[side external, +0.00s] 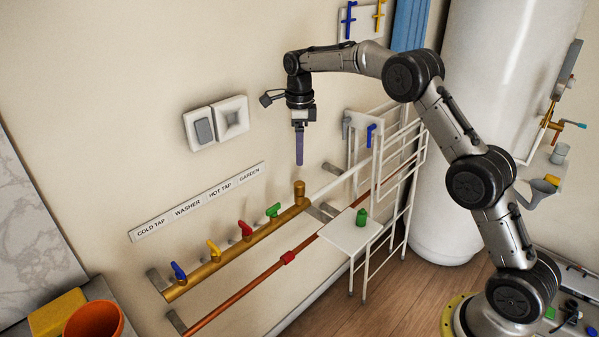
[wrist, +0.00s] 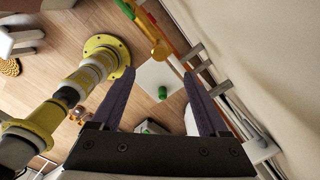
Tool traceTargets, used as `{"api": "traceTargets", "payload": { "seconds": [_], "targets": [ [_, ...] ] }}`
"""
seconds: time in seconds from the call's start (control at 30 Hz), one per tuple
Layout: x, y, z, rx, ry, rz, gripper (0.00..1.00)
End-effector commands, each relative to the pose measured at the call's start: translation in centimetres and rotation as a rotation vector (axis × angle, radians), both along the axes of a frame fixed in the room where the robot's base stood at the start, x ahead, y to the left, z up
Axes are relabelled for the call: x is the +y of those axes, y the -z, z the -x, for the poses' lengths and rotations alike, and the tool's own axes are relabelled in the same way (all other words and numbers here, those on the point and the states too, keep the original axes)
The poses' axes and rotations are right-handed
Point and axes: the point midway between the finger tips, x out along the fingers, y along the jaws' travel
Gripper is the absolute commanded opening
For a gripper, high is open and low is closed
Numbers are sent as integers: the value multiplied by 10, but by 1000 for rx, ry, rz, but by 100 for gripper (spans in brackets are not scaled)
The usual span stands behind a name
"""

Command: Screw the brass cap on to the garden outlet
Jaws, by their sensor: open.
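A brass manifold (side external: 232,252) runs along the wall under a label strip with GARDEN at its right end. At the manifold's right end stands an upright brass cylinder with a wider top (side external: 299,187). This looks like the garden outlet with the brass cap on top; I cannot tell whether the cap is threaded on. In the wrist view the brass top (wrist: 161,50) shows beyond and between the purple fingertips. My gripper (side external: 299,162) points down just above it, apart from it. It also shows in the wrist view (wrist: 159,76), with its fingers spread and nothing between them.
Coloured valve handles, including a green one (side external: 273,210), stand up from the manifold. A white shelf (side external: 345,238) with a small green object (side external: 361,217) juts out at right, beside a white wire rack (side external: 400,195). An orange bucket (side external: 92,322) stands at lower left.

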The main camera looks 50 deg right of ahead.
Motion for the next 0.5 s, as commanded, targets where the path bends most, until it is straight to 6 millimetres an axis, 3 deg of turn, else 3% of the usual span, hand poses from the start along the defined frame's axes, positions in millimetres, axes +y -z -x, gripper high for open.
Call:
{"api": "traceTargets", "payload": {
  "seconds": [0.5],
  "targets": [
    [0, 91, 1, 4, 0, -1, 78]
  ]
}}
